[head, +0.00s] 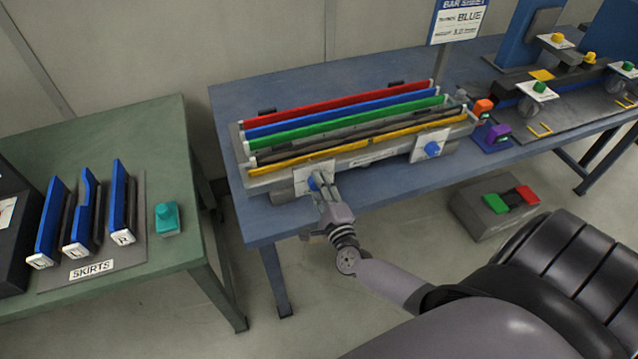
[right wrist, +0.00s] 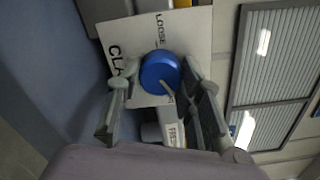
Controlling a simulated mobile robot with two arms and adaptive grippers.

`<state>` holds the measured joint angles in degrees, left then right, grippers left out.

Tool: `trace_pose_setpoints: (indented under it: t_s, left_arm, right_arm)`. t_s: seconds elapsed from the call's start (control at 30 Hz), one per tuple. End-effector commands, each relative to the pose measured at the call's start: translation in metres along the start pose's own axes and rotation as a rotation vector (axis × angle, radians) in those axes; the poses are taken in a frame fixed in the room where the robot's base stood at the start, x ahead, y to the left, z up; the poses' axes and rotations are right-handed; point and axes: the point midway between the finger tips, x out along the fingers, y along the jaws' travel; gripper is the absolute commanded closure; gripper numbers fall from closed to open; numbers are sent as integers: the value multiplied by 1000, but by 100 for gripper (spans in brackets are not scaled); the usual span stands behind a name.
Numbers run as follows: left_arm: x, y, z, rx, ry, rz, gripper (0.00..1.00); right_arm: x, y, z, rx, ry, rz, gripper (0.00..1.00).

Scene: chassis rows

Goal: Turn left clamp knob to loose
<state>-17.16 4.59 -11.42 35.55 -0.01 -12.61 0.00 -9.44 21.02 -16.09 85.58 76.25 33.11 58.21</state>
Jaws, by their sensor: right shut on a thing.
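The left clamp knob (head: 313,183) is a blue round knob on a white plate at the front left of the bar fixture (head: 375,156). In the right wrist view the knob (right wrist: 160,72) sits on the white plate (right wrist: 195,32), which reads "LOOSE" and, in part, "CLA". A short pointer-like piece shows at the knob's lower edge. My right gripper (head: 318,186) reaches the knob from the front; its fingers (right wrist: 157,80) are shut on it, one on each side. They partly cover the plate. My left gripper is not in view.
Red, blue, green, dark and yellow bars lie along the fixture. A second blue knob (head: 432,149) is at its front right. A green table (head: 150,140) with blue skirts stands left. The blue table (head: 225,105) has free room at its left end.

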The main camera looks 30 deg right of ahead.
Motion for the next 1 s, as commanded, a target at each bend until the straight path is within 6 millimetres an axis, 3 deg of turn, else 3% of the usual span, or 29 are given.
trace_pose_setpoints:
  t_s: [1.0]
  left_arm:
    - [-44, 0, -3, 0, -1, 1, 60]
  right_arm:
    - [-1, -1, 1, -966, 0, 5, 94]
